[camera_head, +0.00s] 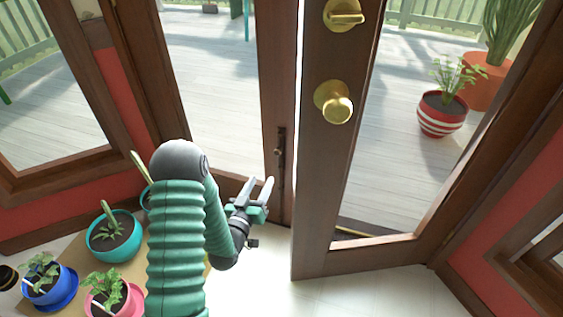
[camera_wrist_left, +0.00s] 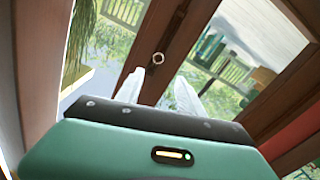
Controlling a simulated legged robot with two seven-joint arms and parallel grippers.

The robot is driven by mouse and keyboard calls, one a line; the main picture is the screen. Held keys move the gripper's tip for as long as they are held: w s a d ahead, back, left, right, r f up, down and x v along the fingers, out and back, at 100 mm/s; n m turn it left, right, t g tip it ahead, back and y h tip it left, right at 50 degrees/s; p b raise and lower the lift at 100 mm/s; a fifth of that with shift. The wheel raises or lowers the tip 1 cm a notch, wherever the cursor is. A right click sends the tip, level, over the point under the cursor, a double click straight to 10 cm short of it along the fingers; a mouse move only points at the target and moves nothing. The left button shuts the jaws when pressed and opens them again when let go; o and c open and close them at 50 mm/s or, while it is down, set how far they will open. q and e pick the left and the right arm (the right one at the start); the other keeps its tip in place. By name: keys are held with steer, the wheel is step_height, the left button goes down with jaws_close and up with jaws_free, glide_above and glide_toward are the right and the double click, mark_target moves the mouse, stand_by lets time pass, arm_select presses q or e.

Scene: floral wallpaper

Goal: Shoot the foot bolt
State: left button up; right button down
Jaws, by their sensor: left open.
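The foot bolt (camera_head: 279,152) is a dark, narrow vertical fitting with a small knob, low on the edge stile of the left brown door. Its round knob (camera_wrist_left: 158,58) shows in the left wrist view, just beyond and between the two fingers. My left gripper (camera_head: 259,182) is open and empty, a little below and left of the bolt knob in the head view. Its pale fingers (camera_wrist_left: 160,90) point toward the knob and appear apart from it. My right gripper is not in view.
The right door (camera_head: 318,190) stands ajar, with a brass knob (camera_head: 334,102) and brass lock (camera_head: 343,15). Potted plants, including one in a teal pot (camera_head: 113,248), stand at the lower left. A striped pot (camera_head: 442,114) is outside on the deck. White floor below the doors is clear.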

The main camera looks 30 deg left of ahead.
arm_select(q)
steer(key=b, duration=0.2)
glide_toward(276, 153)
steer(key=a, duration=0.1)
steer(key=w+b, duration=0.2)
steer(key=w, duration=0.4)
steer(key=shift+w+f, duration=0.15)
steer(key=shift+w, duration=0.1)
steer(key=b+x, duration=0.1)
steer(key=x, duration=0.1)
steer(key=a+x, duration=0.1)
steer(key=x, duration=0.1)
steer(key=shift+w+b, duration=0.1)
steer(key=shift+b, duration=0.25)
steer(key=shift+d, duration=0.25)
steer(key=shift+c, duration=0.7)
steer(key=shift+a, duration=0.1)
jaws_close()
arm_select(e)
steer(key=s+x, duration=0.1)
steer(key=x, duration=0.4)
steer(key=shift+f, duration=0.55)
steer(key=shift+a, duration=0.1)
